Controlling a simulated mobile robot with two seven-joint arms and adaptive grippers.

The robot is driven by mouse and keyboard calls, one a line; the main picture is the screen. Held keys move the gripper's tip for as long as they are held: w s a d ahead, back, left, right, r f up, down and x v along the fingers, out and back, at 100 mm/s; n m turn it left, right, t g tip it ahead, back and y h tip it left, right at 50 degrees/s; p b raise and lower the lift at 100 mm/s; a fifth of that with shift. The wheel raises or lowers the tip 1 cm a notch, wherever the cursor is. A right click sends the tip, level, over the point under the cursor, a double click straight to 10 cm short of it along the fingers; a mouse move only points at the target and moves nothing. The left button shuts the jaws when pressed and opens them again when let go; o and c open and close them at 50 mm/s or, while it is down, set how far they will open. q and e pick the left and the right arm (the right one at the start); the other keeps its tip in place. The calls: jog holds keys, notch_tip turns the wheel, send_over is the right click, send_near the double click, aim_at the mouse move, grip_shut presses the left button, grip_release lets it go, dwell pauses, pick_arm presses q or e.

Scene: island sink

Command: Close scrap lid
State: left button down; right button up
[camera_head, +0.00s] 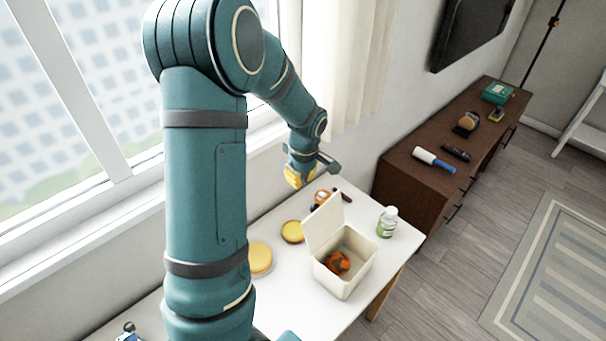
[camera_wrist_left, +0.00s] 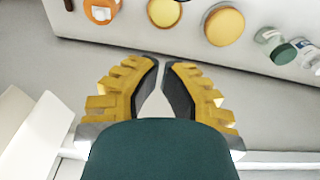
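The scrap box (camera_head: 343,283) is a cream-white open box on the white table. Its lid (camera_head: 323,222) stands up, tilted back, along the box's left edge, so the box is open. An orange-brown item (camera_head: 337,263) lies inside. My left gripper (camera_head: 299,178) is in the air near the wall, beyond the lid and apart from it. In the left wrist view its yellow-backed fingers (camera_wrist_left: 161,66) are drawn together with only a narrow gap at the tips and nothing held. The box and lid are not clearly seen there. My right gripper is not in view.
The white table (camera_head: 285,284) also bears yellow discs (camera_head: 292,231), an orange-and-white item (camera_head: 322,196) and a green-and-white bottle (camera_head: 387,222) right of the box. A brown cabinet (camera_head: 400,190) stands beyond. The wall and window border the left side.

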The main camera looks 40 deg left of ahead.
aim_at(321, 221)
pick_arm(q)
notch_tip(321, 221, down, 7)
jog(key=d, duration=0.1)
jog(key=d+r, duration=0.1)
jog(key=d, duration=0.1)
jog(key=shift+r, duration=0.2)
jog(key=shift+d+r, duration=0.1)
jog(key=shift+d, duration=0.05)
